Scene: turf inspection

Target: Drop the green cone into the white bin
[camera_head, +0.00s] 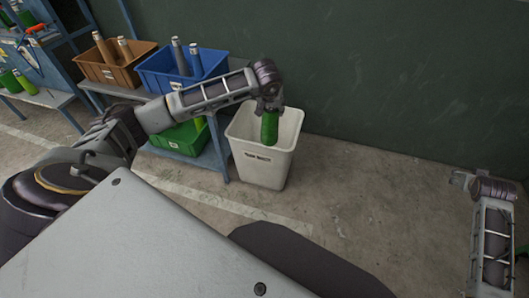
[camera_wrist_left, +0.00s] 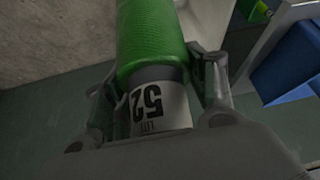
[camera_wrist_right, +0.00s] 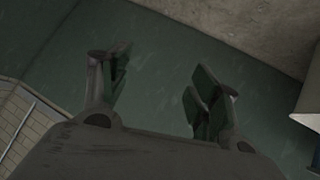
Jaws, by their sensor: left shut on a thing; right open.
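The green cone (camera_head: 269,128) hangs upright from my left gripper (camera_head: 268,104), in front of the opening of the white bin (camera_head: 262,168) as seen in the head view. Whether its lower end is below the rim I cannot tell. In the left wrist view the cone (camera_wrist_left: 152,42) shows a pale collar with a "52" label between the fingers of the left gripper (camera_wrist_left: 158,88), which is shut on it. My right gripper (camera_head: 462,180) is at the far right, open and empty; its spread fingers (camera_wrist_right: 160,75) show in the right wrist view.
A blue tote (camera_head: 168,78) and a brown tote (camera_head: 105,68) with cones stand on a blue rack left of the bin. A green tote (camera_head: 180,138) sits on the lower shelf. The floor (camera_head: 350,190) right of the bin is clear, with a dark green wall (camera_head: 400,70) behind.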

